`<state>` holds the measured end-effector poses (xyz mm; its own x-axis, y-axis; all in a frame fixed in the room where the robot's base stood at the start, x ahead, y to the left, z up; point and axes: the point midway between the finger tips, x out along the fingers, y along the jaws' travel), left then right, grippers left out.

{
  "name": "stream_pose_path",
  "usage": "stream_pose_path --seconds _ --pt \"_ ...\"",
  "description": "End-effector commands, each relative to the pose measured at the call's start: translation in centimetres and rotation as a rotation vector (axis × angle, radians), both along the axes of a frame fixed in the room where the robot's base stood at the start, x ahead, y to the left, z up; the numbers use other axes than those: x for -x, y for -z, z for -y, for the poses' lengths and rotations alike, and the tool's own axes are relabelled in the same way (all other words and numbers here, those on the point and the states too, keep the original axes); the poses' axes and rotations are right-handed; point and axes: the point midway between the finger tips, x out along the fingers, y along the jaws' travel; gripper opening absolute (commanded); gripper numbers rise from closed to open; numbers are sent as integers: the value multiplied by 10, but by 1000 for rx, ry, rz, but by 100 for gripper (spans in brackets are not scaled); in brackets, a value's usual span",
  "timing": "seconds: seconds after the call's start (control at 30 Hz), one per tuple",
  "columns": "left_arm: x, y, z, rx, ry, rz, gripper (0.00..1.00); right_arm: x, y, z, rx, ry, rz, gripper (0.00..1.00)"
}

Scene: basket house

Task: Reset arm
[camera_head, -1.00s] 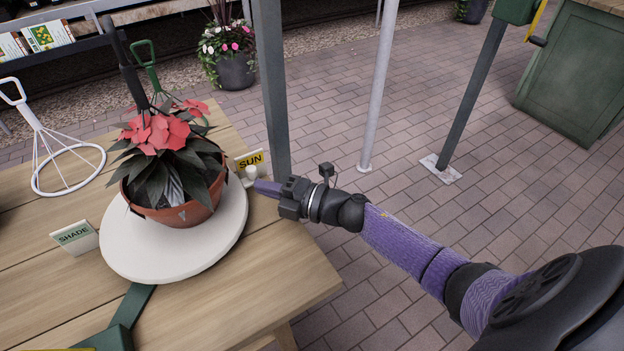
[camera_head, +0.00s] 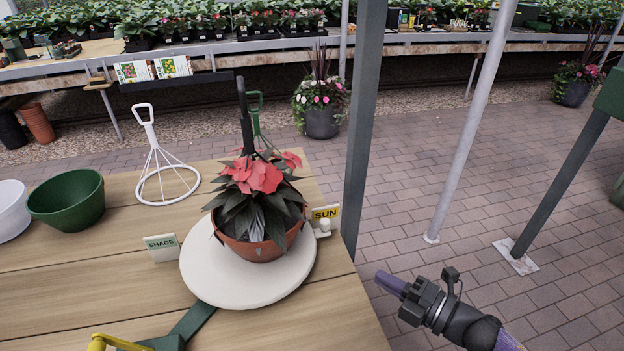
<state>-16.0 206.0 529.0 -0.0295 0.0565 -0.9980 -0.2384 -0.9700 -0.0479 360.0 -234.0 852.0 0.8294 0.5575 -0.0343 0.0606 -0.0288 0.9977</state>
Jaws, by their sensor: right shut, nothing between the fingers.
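My right gripper (camera_head: 391,283) shows at the lower right, past the right edge of the wooden table (camera_head: 100,290). It is shut and empty, pointing left, apart from everything. A terracotta pot with red flowers (camera_head: 256,248) stands upright on a round white turntable (camera_head: 240,290). The turntable has a small white knob (camera_head: 324,226) beside the yellow SUN sign (camera_head: 326,212) on its right. A SHADE sign (camera_head: 163,247) stands on its left. My left gripper is not in view.
A green bowl (camera_head: 68,202), a white bowl (camera_head: 12,210) and a white wire stand (camera_head: 165,175) are on the table. A dark green post (camera_head: 362,130) stands at the table's right edge. A pale pole (camera_head: 475,125) rises further right. Open brick floor (camera_head: 420,180) lies between them.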

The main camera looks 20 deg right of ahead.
Motion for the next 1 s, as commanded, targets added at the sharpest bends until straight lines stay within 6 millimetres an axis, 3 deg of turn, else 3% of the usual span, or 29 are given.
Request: stream_pose_path --seconds 0.07,0.17,0.2,0.27,0.3,0.4,0.5,0.63,0.73,1.0 --pt "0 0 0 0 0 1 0 6 38 12 -85 127 -139 0" --pt "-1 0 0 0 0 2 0 41 125 33 -258 416 -456 0" --pt "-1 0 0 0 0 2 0 65 161 37 -322 540 -594 0" --pt "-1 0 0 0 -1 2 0 108 210 38 -403 715 -788 0" --pt "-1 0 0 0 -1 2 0 140 238 34 -447 828 -913 0" --pt "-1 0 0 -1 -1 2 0 227 290 18 -516 1088 -1196 0" --pt "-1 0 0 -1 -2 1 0 303 315 -3 -540 1297 -1412 0" --pt "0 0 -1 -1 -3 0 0 362 323 -22 -535 1459 -1572 0" --pt "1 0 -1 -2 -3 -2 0 378 324 -28 -529 1504 -1615 0" --pt "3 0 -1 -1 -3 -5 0 378 324 -28 -528 1505 -1614 0"
